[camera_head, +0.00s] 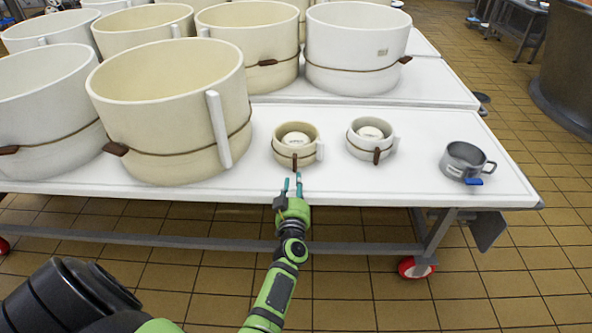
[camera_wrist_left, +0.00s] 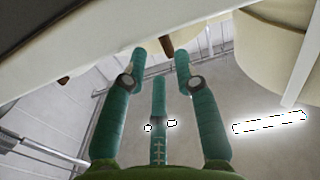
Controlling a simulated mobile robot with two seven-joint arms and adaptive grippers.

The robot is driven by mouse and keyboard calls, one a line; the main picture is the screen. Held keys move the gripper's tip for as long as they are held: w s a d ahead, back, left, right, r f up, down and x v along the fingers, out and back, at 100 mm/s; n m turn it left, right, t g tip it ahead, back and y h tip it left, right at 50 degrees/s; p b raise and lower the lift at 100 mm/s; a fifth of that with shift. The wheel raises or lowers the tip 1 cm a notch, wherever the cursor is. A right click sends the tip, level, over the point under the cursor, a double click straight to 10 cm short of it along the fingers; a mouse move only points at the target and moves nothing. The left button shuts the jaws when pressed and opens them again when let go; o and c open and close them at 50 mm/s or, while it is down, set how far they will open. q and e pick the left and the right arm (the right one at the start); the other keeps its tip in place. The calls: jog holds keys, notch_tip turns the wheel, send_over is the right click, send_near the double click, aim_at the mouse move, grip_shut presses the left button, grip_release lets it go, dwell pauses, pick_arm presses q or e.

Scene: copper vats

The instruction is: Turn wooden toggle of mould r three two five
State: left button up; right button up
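A small cream mould (camera_head: 286,155) stands near the front edge of the white table, with a brown wooden toggle (camera_head: 295,161) hanging at its front. A similar small white mould (camera_head: 358,141) with a brown toggle (camera_head: 377,156) stands to its right. The labels on the moulds are too small to read. My left gripper (camera_head: 292,183) is just in front of the cream mould's toggle, its teal fingers apart and empty. In the left wrist view, the brown toggle (camera_wrist_left: 166,46) shows just beyond the gap between the fingertips (camera_wrist_left: 159,60). My right gripper is not in view.
Large cream and white moulds (camera_head: 165,125) crowd the left and back of the table. A grey metal jug (camera_head: 462,160) with a blue tab stands at the right. The table's front edge (camera_head: 390,200) is close to my gripper. A copper vat (camera_head: 565,70) stands far right.

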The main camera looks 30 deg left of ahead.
aim_at(295, 163)
pick_arm(q)
jog(key=b+x, duration=0.1)
jog(key=x, duration=0.4)
jog(key=shift+b, duration=0.3)
jog(key=shift+x, duration=0.8)
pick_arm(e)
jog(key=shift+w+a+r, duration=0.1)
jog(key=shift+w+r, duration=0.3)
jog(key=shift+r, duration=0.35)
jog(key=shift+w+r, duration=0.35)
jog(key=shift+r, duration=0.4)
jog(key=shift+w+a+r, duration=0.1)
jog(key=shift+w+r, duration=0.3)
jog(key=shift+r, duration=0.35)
